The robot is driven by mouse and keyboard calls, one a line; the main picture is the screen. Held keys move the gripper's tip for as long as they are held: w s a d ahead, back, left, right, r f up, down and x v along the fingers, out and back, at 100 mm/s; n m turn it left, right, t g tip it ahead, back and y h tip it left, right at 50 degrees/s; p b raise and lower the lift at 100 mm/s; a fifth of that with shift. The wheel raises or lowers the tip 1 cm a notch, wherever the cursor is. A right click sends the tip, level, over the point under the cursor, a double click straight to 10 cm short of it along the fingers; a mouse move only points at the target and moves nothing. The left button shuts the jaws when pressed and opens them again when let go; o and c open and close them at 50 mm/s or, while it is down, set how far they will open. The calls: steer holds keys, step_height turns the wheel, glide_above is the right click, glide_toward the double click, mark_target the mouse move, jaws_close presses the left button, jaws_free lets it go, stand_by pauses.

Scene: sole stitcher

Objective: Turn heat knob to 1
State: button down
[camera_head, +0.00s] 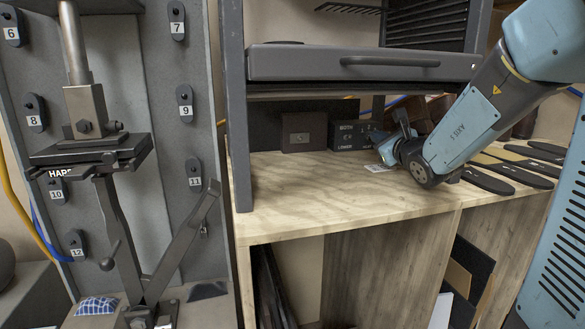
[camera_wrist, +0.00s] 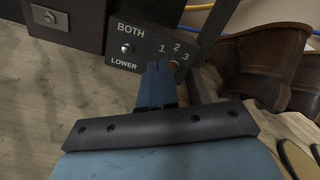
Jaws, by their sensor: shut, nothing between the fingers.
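The dark control box (camera_wrist: 140,38) carries a small toggle switch (camera_wrist: 126,48) between the words BOTH and LOWER. Right of it are the numbers 1, 2 and 3 around the heat knob (camera_wrist: 173,65), which is mostly hidden behind my fingers, so its setting cannot be read. My gripper (camera_wrist: 159,67) is shut and empty, with its blue fingertips at or just in front of the knob; whether they touch cannot be told. In the head view the box (camera_head: 350,135) stands on the wooden bench, with my gripper (camera_head: 384,149) close to its right side.
A brown box (camera_head: 303,132) stands left of the control box. Brown boots (camera_wrist: 262,50) stand to the right, and dark soles (camera_head: 487,180) lie on the wooden bench (camera_head: 300,195). A grey drawer-like unit with a handle (camera_head: 390,61) hangs above. A grey post (camera_head: 236,120) stands at the bench's left.

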steer(key=shift+s+d+r, duration=0.1)
steer(key=shift+s+d, duration=0.05)
steer(key=shift+d, duration=0.3)
steer(key=shift+s+d+r, duration=0.1)
steer(key=shift+s+d, duration=0.05)
steer(key=shift+d, duration=0.3)
steer(key=shift+x, duration=3.05)
steer(key=shift+w+r, duration=0.15)
steer(key=shift+r, duration=0.1)
